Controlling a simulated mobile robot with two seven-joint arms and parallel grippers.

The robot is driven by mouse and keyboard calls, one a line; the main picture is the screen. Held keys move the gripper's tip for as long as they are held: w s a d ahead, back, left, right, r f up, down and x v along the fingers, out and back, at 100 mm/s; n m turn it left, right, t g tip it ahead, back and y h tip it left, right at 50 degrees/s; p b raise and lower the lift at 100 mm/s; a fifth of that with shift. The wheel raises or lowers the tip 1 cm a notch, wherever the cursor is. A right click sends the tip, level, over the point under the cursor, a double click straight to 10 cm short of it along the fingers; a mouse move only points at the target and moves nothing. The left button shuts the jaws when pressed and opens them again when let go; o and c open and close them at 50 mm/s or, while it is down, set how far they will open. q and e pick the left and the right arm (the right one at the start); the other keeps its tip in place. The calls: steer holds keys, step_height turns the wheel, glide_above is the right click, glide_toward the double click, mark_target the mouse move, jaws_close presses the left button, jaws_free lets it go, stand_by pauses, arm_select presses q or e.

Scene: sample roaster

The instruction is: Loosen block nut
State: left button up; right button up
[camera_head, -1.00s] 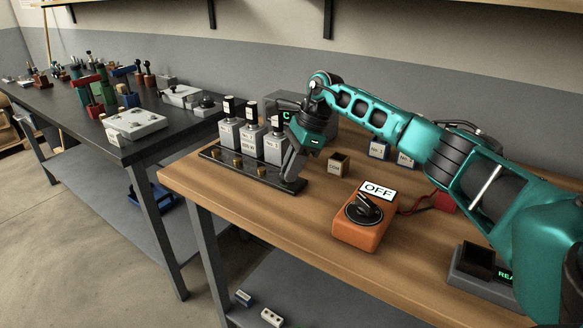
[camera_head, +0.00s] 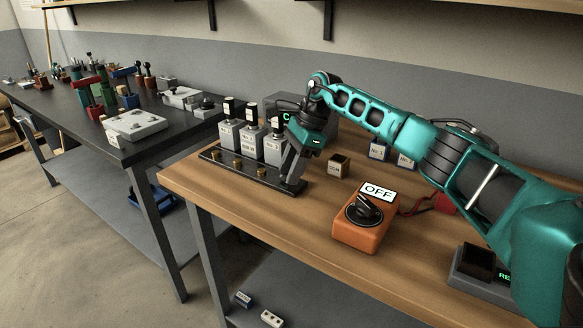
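Three grey blocks with black tops stand in a row on a black rail on the wooden table: the left block (camera_head: 229,133), the middle block (camera_head: 250,142) and the right block (camera_head: 273,149). Small brass nuts sit on the rail in front of them, such as the left nut (camera_head: 216,154) and the middle nut (camera_head: 237,163). My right gripper (camera_head: 288,181) points down at the right end of the rail, in front of the right block. Its fingers hide the spot where they meet the rail, and I cannot tell if they hold a nut. My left gripper is not in view.
An orange switch box (camera_head: 361,232) marked OFF stands right of the rail. A small open box (camera_head: 339,166), blue labelled blocks (camera_head: 378,150) and a dark tray device (camera_head: 484,268) are also on the table. A black bench (camera_head: 75,120) with fixtures stands at left.

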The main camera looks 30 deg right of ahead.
steer(key=v, duration=1.3)
steer(key=shift+p, duration=0.45)
